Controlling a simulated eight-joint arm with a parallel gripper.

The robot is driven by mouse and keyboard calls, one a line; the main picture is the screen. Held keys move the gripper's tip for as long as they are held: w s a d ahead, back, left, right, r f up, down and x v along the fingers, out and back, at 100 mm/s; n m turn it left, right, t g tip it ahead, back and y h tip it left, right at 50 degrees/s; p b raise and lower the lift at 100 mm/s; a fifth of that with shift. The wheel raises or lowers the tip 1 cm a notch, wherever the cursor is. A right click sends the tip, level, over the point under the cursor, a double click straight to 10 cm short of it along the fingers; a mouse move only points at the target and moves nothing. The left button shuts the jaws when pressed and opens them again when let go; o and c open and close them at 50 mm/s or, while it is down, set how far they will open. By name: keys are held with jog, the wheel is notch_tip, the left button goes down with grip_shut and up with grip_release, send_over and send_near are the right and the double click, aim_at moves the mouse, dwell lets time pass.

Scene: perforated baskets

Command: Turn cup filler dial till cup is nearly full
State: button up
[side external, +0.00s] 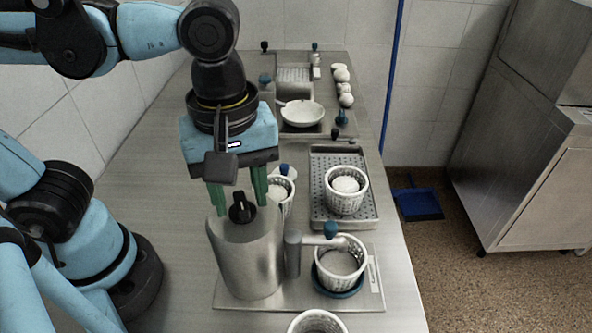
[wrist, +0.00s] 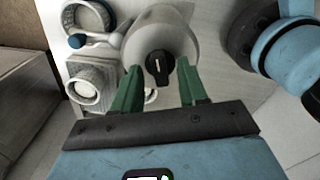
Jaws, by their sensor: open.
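The cup filler is a grey metal cylinder (side external: 247,255) on a flat metal base plate. Its black dial (side external: 242,208) sits on top and also shows in the wrist view (wrist: 160,64), with a white mark. A white perforated cup (side external: 341,262) stands on a blue round rest under the filler's spout (side external: 315,240). Its fill level is hard to tell. My gripper (side external: 238,207) has green fingers, open, pointing down above the cylinder. In the wrist view the fingers (wrist: 160,78) stand on either side of the dial, with gaps visible.
A perforated tray (side external: 360,215) holds a white basket with a white ball (side external: 345,184). Another basket (side external: 285,190) stands behind the cylinder, and one (side external: 317,323) is at the front edge. A white bowl (side external: 302,113) and several white balls (side external: 343,88) lie farther back.

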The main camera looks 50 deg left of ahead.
grip_shut()
dwell(0.3)
jog(key=shift+m, duration=0.3)
jog(key=m, duration=0.3)
jog(key=shift+m, duration=0.3)
jog(key=m, duration=0.3)
jog(key=shift+m, duration=0.4)
jog(key=m, duration=0.4)
jog(key=shift+m, duration=1.8)
